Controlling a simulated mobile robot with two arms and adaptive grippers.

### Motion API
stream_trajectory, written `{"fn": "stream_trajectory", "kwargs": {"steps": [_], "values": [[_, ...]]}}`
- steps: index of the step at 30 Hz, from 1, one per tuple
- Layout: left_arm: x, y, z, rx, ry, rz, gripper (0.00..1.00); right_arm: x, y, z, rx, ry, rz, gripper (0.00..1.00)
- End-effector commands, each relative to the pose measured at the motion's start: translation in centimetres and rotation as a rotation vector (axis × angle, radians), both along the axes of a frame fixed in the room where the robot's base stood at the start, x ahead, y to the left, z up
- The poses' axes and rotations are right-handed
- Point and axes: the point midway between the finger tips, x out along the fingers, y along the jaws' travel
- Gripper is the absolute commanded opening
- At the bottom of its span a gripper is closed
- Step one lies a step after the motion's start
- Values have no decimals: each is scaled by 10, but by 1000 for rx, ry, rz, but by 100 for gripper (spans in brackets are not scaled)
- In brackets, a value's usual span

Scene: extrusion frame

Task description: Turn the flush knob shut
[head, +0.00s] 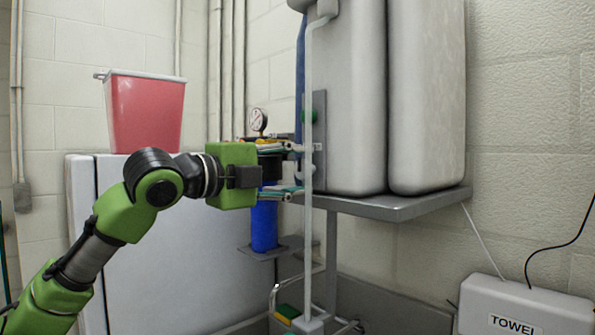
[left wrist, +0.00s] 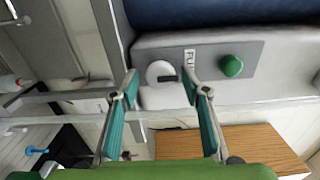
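A grey panel (left wrist: 209,72) carries a label (left wrist: 190,58) whose visible letters read "FLU"; the rest is hidden by a finger. A pale round knob (left wrist: 160,72) with a dark slot or bar sits left of the label, and a round green knob (left wrist: 231,66) right of it. The panel (head: 319,135) and green knob (head: 314,117) also show in the head view. My left gripper (head: 293,172) is open and empty, pointing at the panel below the green knob. In the left wrist view its fingertips (left wrist: 159,82) flank the pale knob; contact is not clear. My right gripper is out of view.
A pale vertical pipe (head: 308,230) runs close by the fingertips. Grey tanks (head: 345,100) stand on a metal shelf (head: 395,208). A gauge (head: 259,120) and blue filter (head: 264,226) are behind my gripper. A red bin (head: 146,112) stands at left.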

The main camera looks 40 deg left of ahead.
Motion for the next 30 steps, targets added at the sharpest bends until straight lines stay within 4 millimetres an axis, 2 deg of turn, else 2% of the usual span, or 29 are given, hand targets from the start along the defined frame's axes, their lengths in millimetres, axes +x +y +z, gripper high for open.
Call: {"fn": "stream_trajectory", "kwargs": {"steps": [10,14,20,30], "values": [[-1,0,1,-2,-2,-1,43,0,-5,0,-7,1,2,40],[-9,0,2,-4,-6,-3,43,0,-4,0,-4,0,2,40],[-34,2,2,-6,-9,-5,43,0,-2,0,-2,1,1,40],[-98,9,1,-2,-5,0,43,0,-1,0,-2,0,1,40]]}}
